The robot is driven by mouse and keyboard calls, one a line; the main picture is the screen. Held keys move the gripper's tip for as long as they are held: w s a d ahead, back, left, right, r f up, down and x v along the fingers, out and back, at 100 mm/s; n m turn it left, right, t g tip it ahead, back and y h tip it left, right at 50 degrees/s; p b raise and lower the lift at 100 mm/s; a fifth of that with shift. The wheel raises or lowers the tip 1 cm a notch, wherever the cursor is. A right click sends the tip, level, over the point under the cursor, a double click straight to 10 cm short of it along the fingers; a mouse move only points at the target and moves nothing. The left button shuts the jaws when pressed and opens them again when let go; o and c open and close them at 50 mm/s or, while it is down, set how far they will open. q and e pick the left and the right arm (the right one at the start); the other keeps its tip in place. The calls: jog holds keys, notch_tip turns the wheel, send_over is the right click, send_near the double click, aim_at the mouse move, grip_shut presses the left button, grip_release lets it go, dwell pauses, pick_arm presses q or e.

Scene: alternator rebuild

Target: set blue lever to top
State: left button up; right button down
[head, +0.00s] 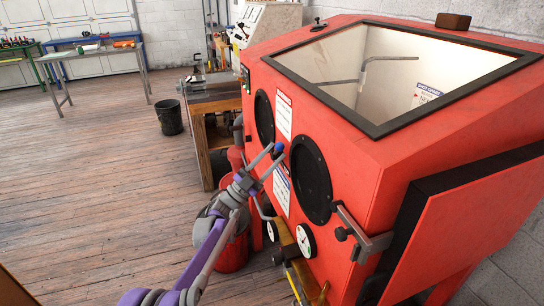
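A small blue knob (279,147), which looks like the end of the blue lever, shows at the front of the red cabinet (400,150), between its two round black ports. The lever's shaft is hidden or too small to make out, so its setting cannot be told. My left gripper (276,152) reaches up to the knob from the lower left. Its two grey fingers are spread apart, with the tips right by the knob. I cannot tell whether they touch it. My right gripper is not in view.
The cabinet has a sloped window (405,118), a latch (360,238) and a round gauge (305,240) on its front. A red bucket (233,250) stands below my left arm. A black bin (169,117) and a workbench (212,100) are behind. The wooden floor at left is clear.

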pick_arm(q)
jog(key=b+v, duration=0.1)
jog(key=v, duration=1)
